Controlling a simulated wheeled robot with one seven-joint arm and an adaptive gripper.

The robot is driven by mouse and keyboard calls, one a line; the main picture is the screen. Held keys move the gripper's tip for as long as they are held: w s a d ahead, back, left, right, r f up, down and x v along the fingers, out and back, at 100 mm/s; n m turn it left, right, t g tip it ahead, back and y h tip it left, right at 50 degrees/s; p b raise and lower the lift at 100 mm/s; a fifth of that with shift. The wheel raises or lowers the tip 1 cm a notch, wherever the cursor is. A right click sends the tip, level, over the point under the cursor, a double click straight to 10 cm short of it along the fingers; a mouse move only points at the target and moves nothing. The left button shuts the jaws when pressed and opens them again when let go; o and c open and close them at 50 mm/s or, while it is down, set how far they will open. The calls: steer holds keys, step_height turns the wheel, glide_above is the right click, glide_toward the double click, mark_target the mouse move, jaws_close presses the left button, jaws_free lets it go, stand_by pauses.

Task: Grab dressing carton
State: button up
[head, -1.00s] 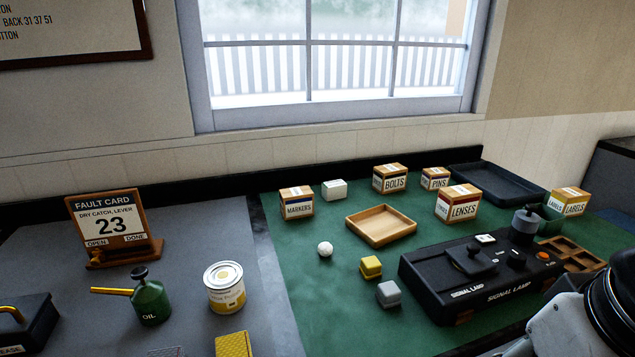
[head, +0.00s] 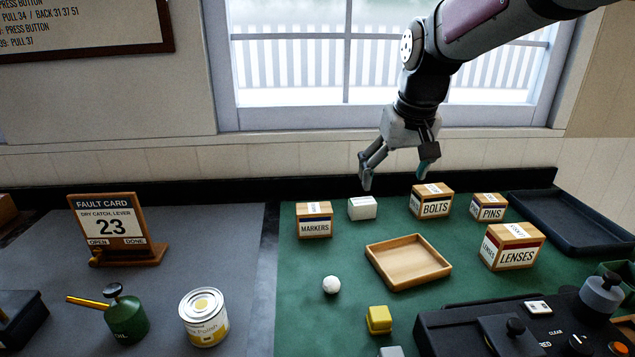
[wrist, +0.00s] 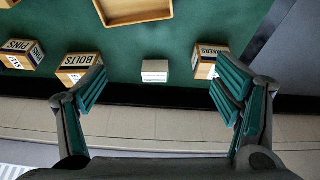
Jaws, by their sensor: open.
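The dressing carton appears to be the small white box (head: 362,208) on the green mat, between the MARKERS box and the BOLTS box. It also shows in the wrist view (wrist: 155,71), upright and centred between the fingers, with faint print that I cannot read. My gripper (head: 396,178) is open and empty. It hangs above the back of the mat, near the white box and apart from it. No part of the white box's top is hidden.
The MARKERS box (head: 314,221) stands left of the white box and the BOLTS box (head: 432,202) right of it. An empty wooden tray (head: 408,284) and a white ball (head: 331,285) lie in front. A black ledge and wall with a window stand behind.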

glide_toward(363, 201)
steer(key=x, duration=0.2)
steer(key=s+x, duration=0.1)
steer(key=x, duration=0.1)
steer(key=shift+w+d+f, duration=0.1)
steer(key=shift+w+f, duration=0.1)
steer(key=shift+f, duration=0.3)
steer(key=shift+w+x, duration=0.2)
steer(key=shift+x, duration=1.3)
steer(key=shift+w+x, duration=0.2)
steer(key=shift+x, duration=1.3)
steer(key=shift+r, duration=0.2)
steer(key=c, duration=1.2)
steer(key=shift+c, duration=0.2)
